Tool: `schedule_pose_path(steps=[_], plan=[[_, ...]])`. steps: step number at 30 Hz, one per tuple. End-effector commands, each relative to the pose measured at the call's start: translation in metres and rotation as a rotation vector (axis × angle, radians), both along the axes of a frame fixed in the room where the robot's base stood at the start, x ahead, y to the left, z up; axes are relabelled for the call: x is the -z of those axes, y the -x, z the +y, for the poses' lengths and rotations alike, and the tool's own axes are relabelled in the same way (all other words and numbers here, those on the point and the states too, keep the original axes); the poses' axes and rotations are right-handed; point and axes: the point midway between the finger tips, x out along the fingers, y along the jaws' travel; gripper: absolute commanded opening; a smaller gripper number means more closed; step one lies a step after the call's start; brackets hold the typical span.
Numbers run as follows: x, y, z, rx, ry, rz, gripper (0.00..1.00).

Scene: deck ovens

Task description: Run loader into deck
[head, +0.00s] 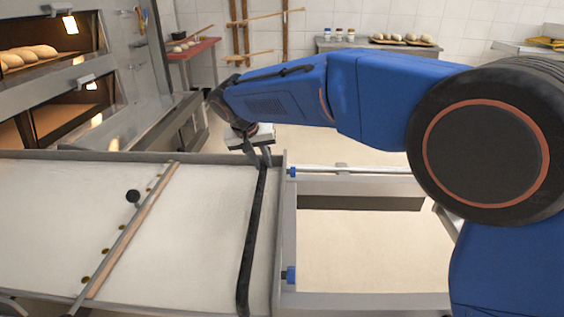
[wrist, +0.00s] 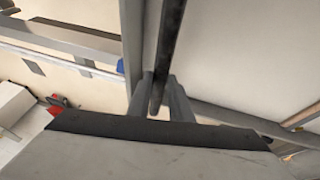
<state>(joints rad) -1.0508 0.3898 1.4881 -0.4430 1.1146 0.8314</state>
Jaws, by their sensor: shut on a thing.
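The loader (head: 208,225) is a long pale belt in a grey metal frame, lying across the lower left in the head view. A black crossbar (head: 250,240) runs over the belt near its right end. My gripper (head: 262,157) is shut on the far end of this crossbar. In the wrist view, my gripper (wrist: 160,88) has a finger on each side of the black bar (wrist: 171,40). The deck oven stands at the upper left. Its upper deck (head: 45,68) holds loaves, and its lower deck (head: 68,115) is lit, with no bread visible inside.
A frame with blue clamps (head: 291,275) adjoins the loader's right end. A red-topped table (head: 190,50) and a bread table (head: 375,44) stand behind. Open floor (head: 345,148) lies beyond the loader.

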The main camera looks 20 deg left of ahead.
Motion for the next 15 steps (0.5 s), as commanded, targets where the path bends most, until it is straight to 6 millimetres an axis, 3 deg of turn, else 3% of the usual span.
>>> schedule_pose_path(steps=[9, 15], plan=[[0.000, 0.026, 0.074, -0.005, -0.003, -0.002, 0.00], [0.000, 0.039, 0.110, -0.003, -0.003, -0.002, 0.00]])
